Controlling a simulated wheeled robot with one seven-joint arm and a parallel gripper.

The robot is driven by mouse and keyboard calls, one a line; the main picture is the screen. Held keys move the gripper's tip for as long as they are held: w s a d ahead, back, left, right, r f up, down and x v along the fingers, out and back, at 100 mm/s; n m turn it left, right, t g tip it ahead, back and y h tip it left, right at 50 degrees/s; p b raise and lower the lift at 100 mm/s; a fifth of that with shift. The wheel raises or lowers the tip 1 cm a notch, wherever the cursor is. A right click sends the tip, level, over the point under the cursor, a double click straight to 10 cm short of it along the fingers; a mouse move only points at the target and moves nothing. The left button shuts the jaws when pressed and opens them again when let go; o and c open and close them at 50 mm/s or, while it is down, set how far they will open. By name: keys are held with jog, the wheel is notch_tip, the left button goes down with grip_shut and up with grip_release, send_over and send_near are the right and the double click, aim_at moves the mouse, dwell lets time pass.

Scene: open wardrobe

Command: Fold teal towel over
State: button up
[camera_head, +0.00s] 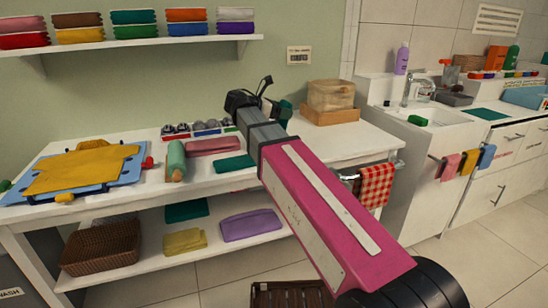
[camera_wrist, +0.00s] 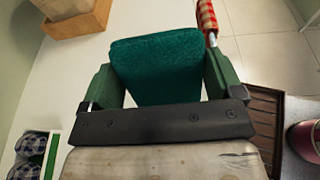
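In the wrist view a teal towel (camera_wrist: 158,65) fills the space between the two green fingers of my gripper (camera_wrist: 163,75). The fingers stand wide apart, one along each side of it. I cannot tell whether they press on the towel or whether it lies below them. In the head view my gripper (camera_head: 284,112) is mostly hidden behind my own arm, above the white table (camera_head: 330,142). A teal cloth (camera_head: 235,163) lies flat near the table's front edge, left of my arm. I cannot tell whether it is the same towel.
A wooden box with a basket (camera_head: 330,97) stands at the table's right. A green rolling pin (camera_head: 176,160), a mauve cloth (camera_head: 213,145) and a tray of dark rolls (camera_head: 198,128) lie left of my arm. A yellow shirt (camera_head: 88,168) lies further left. A checkered towel (camera_head: 376,184) hangs in front.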

jog(key=shift+s+a+r+t+h, duration=0.15)
jog(key=shift+s+a+h, duration=0.1)
jog(key=shift+a+h, duration=0.25)
jog(key=shift+s+a+r+t+h, duration=0.1)
jog(key=shift+s+a+h, duration=0.15)
jog(key=shift+a, duration=0.45)
jog(key=shift+s+a+r+t+h, duration=0.1)
jog(key=shift+s+a+t+h, duration=0.1)
jog(key=shift+a+h, duration=0.35)
jog(key=v, duration=0.4)
jog(key=shift+f, duration=0.15)
jog(key=shift+a, duration=0.1)
jog(key=shift+v, duration=1.8)
jog(key=shift+f, duration=0.1)
jog(key=shift+a, duration=0.1)
